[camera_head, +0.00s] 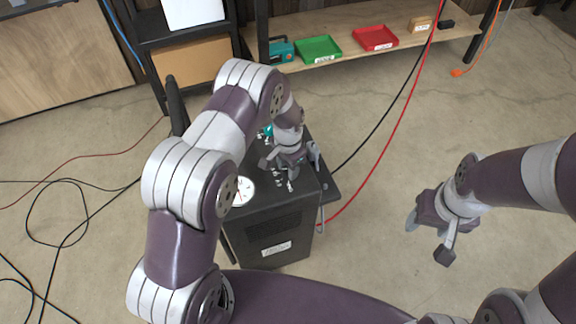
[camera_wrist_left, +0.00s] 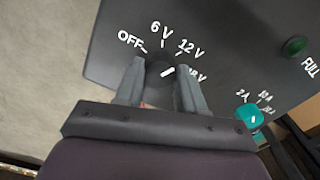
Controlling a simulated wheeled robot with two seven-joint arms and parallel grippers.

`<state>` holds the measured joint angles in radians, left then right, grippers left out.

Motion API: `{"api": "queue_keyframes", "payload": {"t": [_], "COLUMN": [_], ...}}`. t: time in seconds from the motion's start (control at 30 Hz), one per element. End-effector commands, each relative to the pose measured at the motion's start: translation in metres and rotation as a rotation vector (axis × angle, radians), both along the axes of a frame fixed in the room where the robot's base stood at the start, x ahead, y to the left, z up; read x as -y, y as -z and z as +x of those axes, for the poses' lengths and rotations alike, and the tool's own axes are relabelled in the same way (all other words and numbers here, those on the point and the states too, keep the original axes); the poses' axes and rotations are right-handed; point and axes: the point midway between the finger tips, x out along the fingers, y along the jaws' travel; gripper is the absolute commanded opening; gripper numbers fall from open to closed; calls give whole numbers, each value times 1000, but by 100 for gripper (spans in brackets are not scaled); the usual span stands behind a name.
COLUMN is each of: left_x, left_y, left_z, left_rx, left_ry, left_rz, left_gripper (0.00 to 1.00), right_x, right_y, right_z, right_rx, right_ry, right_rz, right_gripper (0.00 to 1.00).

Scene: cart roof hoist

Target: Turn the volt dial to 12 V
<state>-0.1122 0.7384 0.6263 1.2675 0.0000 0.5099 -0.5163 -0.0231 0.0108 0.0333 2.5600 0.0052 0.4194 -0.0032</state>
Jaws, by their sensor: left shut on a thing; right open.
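The volt dial (camera_wrist_left: 168,71) is a dark knob with a white pointer line on the cart's dark top panel. In the left wrist view it sits between the two fingers of my left gripper (camera_wrist_left: 157,84), which is shut on it. Printed marks OFF, 6 V, 12 V (camera_wrist_left: 189,48) and 18 V arc around it; a finger partly covers 18 V. The pointer slants up and right, towards the 12 V and 18 V side; I cannot tell exactly which mark it meets. In the head view my left gripper (camera_head: 279,168) hides the dial. My right gripper (camera_head: 428,238) is open and empty over the floor.
A teal dial (camera_wrist_left: 250,118) and a green button (camera_wrist_left: 294,46) share the panel. The cart (camera_head: 270,233) carries a round white gauge (camera_head: 242,191). Red and black cables run behind it. A shelf (camera_head: 350,58) holds green and red trays. Floor on the right is clear.

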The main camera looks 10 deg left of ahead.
Motion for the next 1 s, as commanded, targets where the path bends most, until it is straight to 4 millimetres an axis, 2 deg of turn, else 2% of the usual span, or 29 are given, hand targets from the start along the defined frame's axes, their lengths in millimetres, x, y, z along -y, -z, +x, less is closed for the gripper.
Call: {"api": "queue_keyframes", "payload": {"t": [0.03,0.07,0.1,0.13,0.37,0.47,0.57,0.8,0.9,1.0], "left_x": [0,0,0,0,0,0,0,0,0,0], "left_y": [-1,-1,-1,-1,-1,-6,-26,-90,-111,-122], "left_z": [2,2,2,1,1,1,2,1,1,1], "left_rx": [4,4,4,4,2,2,7,6,6,4], "left_ry": [0,0,0,0,-1,-1,-1,-1,-1,-1], "left_rz": [-1,-1,-1,-1,0,0,-1,-1,-1,0], "left_gripper": [8,48,61,64,64,64,64,64,64,64], "right_x": [0,0,0,0,0,0,0,0,0,0], "right_y": [0,0,0,0,0,0,0,1,1,1], "right_z": [0,0,0,0,0,0,0,0,0,0], "right_rx": [0,0,0,0,0,0,0,0,0,0], "right_ry": [0,0,0,0,0,0,0,0,0,0], "right_rz": [0,0,0,0,0,0,0,0,0,0], "right_gripper": [57,57,57,57,57,57,57,57,57,57]}}
